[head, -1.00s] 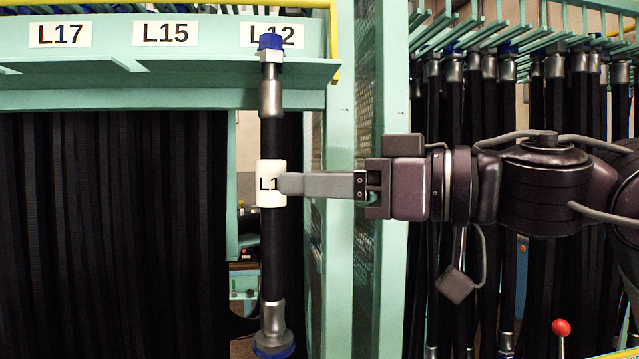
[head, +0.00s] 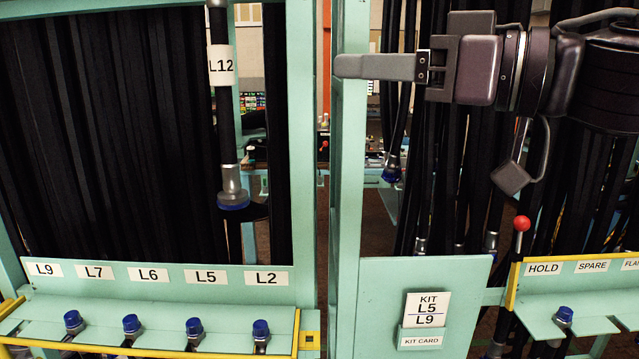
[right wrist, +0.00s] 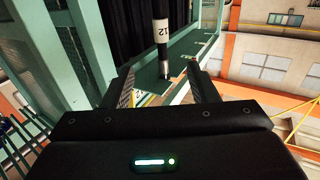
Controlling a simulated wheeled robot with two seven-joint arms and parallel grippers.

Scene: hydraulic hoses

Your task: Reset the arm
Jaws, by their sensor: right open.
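My right gripper (head: 345,67) is at the upper right in the head view, its fingers pointing left, open and empty. It is apart from the black hose labelled L12 (head: 222,110), which hangs upright to its left with a metal end and blue cap at the bottom. In the right wrist view the two fingers (right wrist: 163,85) are spread, and the L12 hose (right wrist: 161,32) shows beyond and between them, not touching either one. The left gripper is not in view.
A teal rack post (head: 348,150) stands just below and behind the right fingertips. The lower shelf (head: 150,300) holds several blue-capped hose ends under labels L9 to L2. A kit card (head: 425,309) reads L5, L9. A red-knobbed lever (head: 521,224) stands below my right arm.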

